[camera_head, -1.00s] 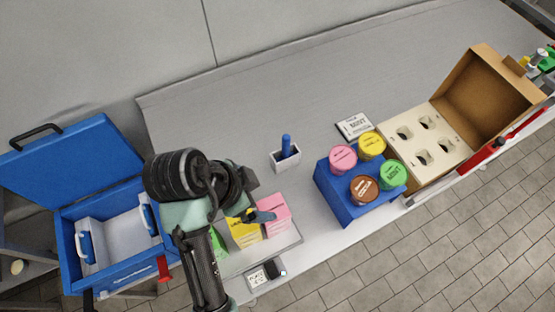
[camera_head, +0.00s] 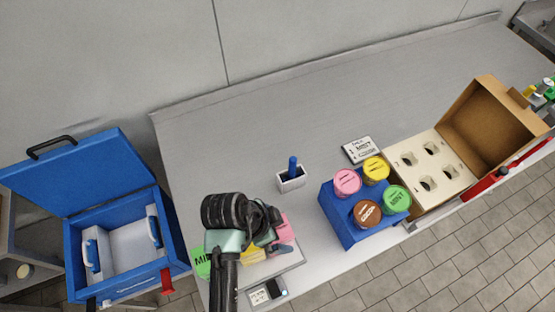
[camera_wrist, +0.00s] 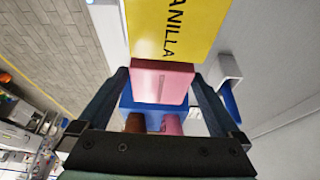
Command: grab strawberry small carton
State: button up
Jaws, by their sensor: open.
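The pink carton (camera_head: 284,229), which I take as the strawberry one, stands on a pale tray (camera_head: 290,262) near the table's front edge, partly hidden by my gripper. A yellow vanilla carton (camera_wrist: 172,28) stands right beside the pink one.
A green carton (camera_head: 201,263) is left of the yellow one. A blue holder (camera_head: 335,214) with several round tubs stands right, a small white box with a blue item (camera_head: 292,181) behind. An open blue cooler (camera_head: 122,250) is left, an open cardboard box (camera_head: 490,125) far right. The back table is clear.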

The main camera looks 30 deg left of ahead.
jog(key=shift+x, duration=1.3)
jog(key=c, duration=1.5)
jog(key=shift+r, duration=0.1)
